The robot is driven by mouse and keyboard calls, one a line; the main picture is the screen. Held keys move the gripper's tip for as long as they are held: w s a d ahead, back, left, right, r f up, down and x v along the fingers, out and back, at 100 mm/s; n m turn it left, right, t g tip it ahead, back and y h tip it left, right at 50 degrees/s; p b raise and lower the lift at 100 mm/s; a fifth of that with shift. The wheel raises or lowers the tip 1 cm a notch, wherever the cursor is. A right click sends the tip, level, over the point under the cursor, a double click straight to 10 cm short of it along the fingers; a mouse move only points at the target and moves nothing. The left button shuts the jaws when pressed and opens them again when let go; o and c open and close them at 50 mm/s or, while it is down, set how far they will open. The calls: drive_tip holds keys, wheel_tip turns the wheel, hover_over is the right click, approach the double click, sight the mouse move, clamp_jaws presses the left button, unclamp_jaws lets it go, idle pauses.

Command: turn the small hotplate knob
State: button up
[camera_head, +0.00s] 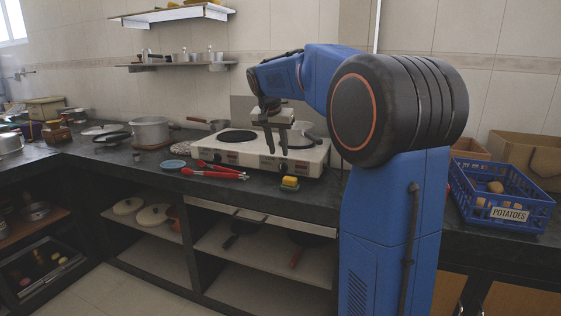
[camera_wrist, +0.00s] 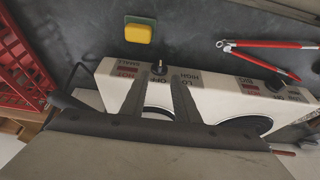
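The white two-plate hotplate (camera_head: 316,157) stands on the dark counter. In the wrist view its front panel (camera_wrist: 112,68) carries printed labels, SMALL among them. The small hotplate knob (camera_wrist: 160,68) is dark and sits by the OFF mark, near the SMALL label. The other knob (camera_wrist: 274,88) is farther right in that view. My gripper (camera_head: 276,145) points down over the hotplate's front right part. In the wrist view my gripper (camera_wrist: 161,77) is open, its fingers apart and empty. The small knob appears just beyond the fingertips, roughly between them; contact cannot be told.
Red tongs (camera_head: 215,172) and a yellow sponge (camera_head: 290,182) lie on the counter before the hotplate. A pot (camera_head: 150,131) stands to the left. A blue potato crate (camera_head: 502,205) is at the right. Shelves (camera_head: 180,66) hang above.

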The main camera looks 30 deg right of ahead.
sight(281, 164)
drive_tip(key=shift+x, duration=3.1)
drive_tip(key=shift+s, duration=0.1)
clamp_jaws()
